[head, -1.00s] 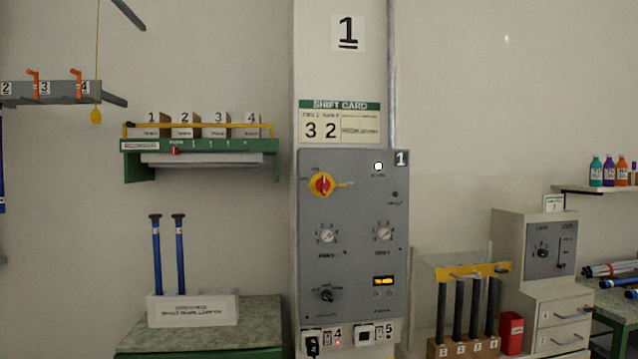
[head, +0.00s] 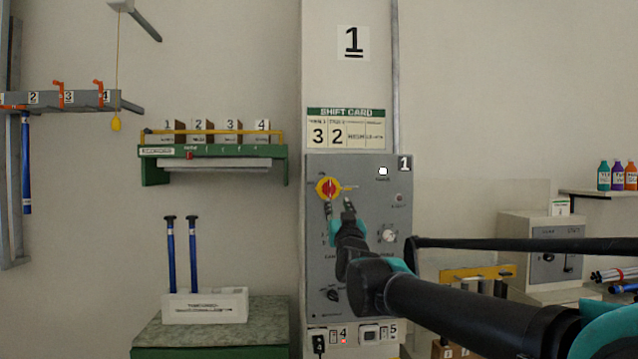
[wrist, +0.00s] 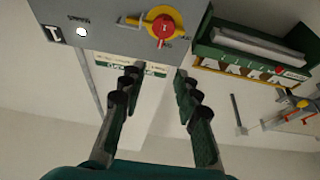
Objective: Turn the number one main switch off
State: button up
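The number one main switch is a red knob on a yellow disc (head: 328,188), at the upper left of the grey panel (head: 318,270) marked 1. Its red handle stands roughly upright in the head view. A small yellow piece sticks out to its right. In the wrist view the switch (wrist: 162,27) shows upside down, beyond the fingertips. My gripper (head: 338,206) is just below the switch in the head view, its fingers apart. In the wrist view my gripper (wrist: 155,73) is open with nothing between the fingers.
A white round lamp (head: 383,171) glows right of the switch. My arm hides part of the lower panel dials. A green shelf with boxes (head: 215,150) is on the wall to the left. A white block with blue rods (head: 205,306) stands on the cabinet below it.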

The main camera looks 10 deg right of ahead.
aim_at(330, 182)
jog(key=x, duration=1.7)
jog(key=shift+w, duration=0.15)
jog(key=shift+c, duration=0.6)
grip_shut()
